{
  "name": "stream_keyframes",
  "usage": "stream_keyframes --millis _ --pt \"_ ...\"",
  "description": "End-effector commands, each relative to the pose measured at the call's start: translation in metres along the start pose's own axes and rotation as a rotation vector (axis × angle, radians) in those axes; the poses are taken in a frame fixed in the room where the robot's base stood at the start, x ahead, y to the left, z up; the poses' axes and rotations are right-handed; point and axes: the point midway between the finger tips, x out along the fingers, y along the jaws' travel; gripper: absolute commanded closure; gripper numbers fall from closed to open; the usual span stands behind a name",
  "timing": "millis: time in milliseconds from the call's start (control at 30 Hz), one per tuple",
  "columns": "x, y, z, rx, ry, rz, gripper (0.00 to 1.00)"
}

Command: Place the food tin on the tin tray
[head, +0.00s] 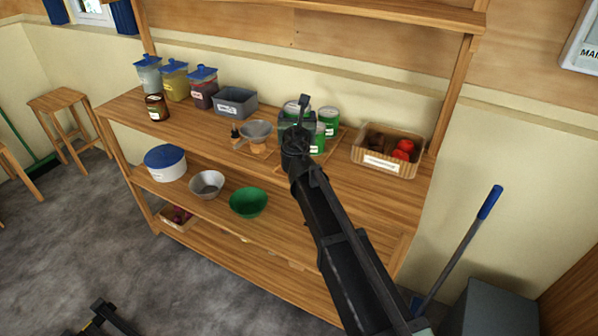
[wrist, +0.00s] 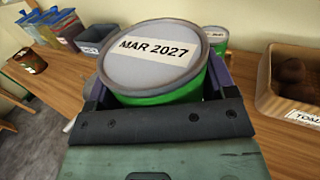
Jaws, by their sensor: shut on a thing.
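My gripper (wrist: 160,95) is shut on a green food tin (wrist: 160,60). Its grey lid, marked MAR 2027, fills the middle of the wrist view and looks tilted. In the head view my gripper (head: 297,125) is over the top shelf among green tins, and my arm partly hides them. Another green tin (head: 329,119) stands just right of the gripper; one also shows behind the held tin in the wrist view (wrist: 217,38). A flat wooden tray (head: 326,157) lies under the tins, largely hidden. I cannot tell whether the held tin touches it.
A crate (head: 384,168) with red and brown produce stands right of the tins. A scale with a grey pan (head: 257,130), a grey bin (head: 235,103), blue-lidded jars (head: 202,88) and a brown jar (head: 156,107) stand to the left. Bowls (head: 248,203) are on the lower shelf.

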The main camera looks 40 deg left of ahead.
Motion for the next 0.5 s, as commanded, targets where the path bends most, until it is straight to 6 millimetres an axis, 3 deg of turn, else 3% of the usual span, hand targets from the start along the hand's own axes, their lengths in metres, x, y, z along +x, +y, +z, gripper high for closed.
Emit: stream_keyframes --millis 33,200,400,500 --pt "0.000 0.000 -0.036 0.000 0.000 0.000 0.61" --pt "0.000 0.000 -0.080 0.000 0.000 0.000 0.61" --pt "0.000 0.000 -0.082 0.000 0.000 0.000 0.61" --pt "0.000 0.000 -0.097 0.000 0.000 0.000 0.61"
